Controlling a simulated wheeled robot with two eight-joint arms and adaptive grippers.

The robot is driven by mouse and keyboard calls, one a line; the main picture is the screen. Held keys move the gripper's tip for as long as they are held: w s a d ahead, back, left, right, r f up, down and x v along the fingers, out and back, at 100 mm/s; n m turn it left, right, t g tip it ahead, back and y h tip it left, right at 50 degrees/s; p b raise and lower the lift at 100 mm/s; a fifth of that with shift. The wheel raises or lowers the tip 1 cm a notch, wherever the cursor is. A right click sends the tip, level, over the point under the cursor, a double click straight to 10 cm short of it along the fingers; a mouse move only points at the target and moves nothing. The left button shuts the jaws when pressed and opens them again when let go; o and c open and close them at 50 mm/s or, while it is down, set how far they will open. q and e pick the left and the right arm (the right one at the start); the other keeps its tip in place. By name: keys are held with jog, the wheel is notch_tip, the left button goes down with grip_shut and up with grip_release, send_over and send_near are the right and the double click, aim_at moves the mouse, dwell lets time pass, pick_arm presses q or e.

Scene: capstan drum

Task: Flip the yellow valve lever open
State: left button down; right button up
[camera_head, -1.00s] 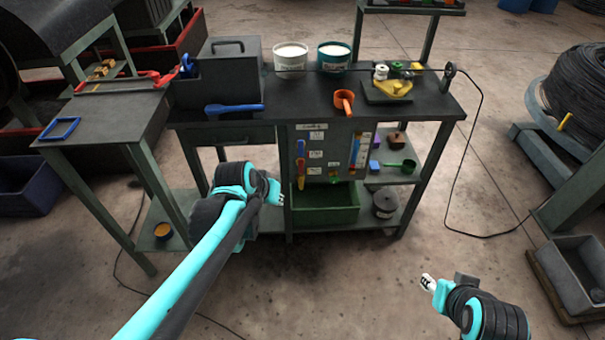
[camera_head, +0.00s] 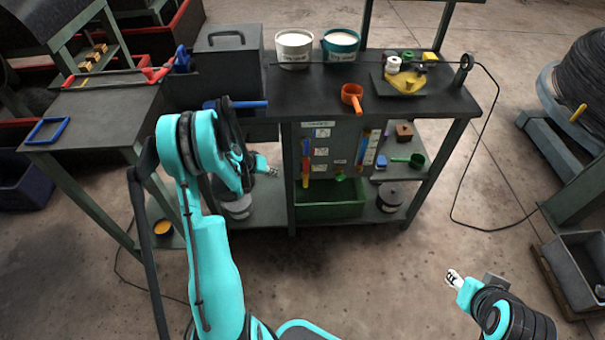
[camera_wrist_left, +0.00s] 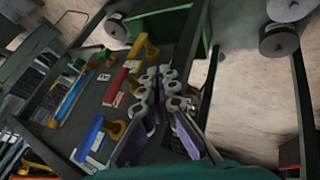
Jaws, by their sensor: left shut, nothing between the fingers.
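A grey panel (camera_head: 335,150) on the front of the bench carries blue, red and yellow levers in a column. The yellow valve lever (camera_head: 306,181) is the lowest, just above the green bin, and lies along the column. In the left wrist view the yellow lever (camera_wrist_left: 136,46) is beyond my fingers, past the red lever (camera_wrist_left: 115,88) and beside the green bin's wall. My left gripper (camera_head: 270,168) is left of the panel, shut and empty, apart from the levers. Its fingers (camera_wrist_left: 168,98) cover part of the panel's edge. My right gripper (camera_head: 454,278) is at lower right, far from the panel.
The green bin (camera_head: 330,211) sits under the panel. A blue lever (camera_wrist_left: 93,138) is at the column's other end. An orange scoop (camera_head: 352,95) lies on the bench top above. Floor in front is clear; a grey crate (camera_head: 585,270) stands at right.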

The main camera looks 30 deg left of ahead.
aim_at(306, 179)
pick_arm(q)
jog(key=shift+w+a+f, duration=0.1)
jog(key=shift+f, duration=0.2)
jog(key=w+d+f+b, duration=0.5)
jog(key=w+f, duration=0.2)
jog(key=f, duration=0.1)
jog(key=shift+w+d, duration=0.2)
jog(key=shift+w, duration=0.15)
jog(key=shift+d+r, duration=0.1)
